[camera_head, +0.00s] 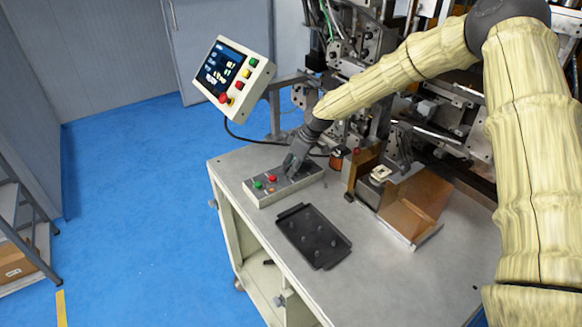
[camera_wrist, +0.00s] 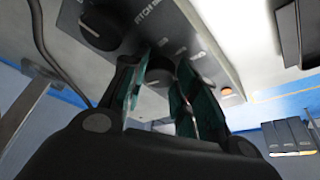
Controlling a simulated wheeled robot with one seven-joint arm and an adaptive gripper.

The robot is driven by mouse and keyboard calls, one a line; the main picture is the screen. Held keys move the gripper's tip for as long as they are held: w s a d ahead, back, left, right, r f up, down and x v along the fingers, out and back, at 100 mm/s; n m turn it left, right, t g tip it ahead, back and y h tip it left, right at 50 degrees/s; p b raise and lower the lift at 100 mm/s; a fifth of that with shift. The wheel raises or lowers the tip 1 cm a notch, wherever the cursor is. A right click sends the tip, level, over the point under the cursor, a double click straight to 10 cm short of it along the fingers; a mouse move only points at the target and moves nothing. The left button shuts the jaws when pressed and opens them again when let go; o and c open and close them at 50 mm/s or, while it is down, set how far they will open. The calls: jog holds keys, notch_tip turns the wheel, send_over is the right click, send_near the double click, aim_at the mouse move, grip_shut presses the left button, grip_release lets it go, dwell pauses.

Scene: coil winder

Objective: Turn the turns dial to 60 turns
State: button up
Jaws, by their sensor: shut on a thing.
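The control box (camera_head: 257,197) is a light grey slab with dark dials and coloured buttons, lying near the back left edge of the table. My gripper (camera_head: 289,172) reaches down onto its right part. In the wrist view, my gripper's green-padded fingers (camera_wrist: 163,76) are closed around a dark round dial (camera_wrist: 160,64), taken as the turns dial. Its pointer and scale are mostly hidden by the fingers, so its setting cannot be read. A second black dial (camera_wrist: 101,27), beside lettering that looks like "PITCH", stands apart to the left in the wrist view.
Green and red buttons (camera_head: 272,179) sit left of my gripper on the box. A tilted display panel (camera_head: 233,75) stands behind the table. A black tray (camera_head: 313,236) lies in front of the box. A brown angled guard (camera_head: 415,200) stands right; the table's front is clear.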

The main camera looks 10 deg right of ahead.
jog(key=shift+w+d+n+g+y+b, duration=0.1)
jog(key=shift+n+g+y+b, duration=0.3)
jog(key=shift+n, duration=0.8)
jog(key=o, duration=1)
jog(key=shift+r, duration=0.15)
jog(key=v, duration=1.2)
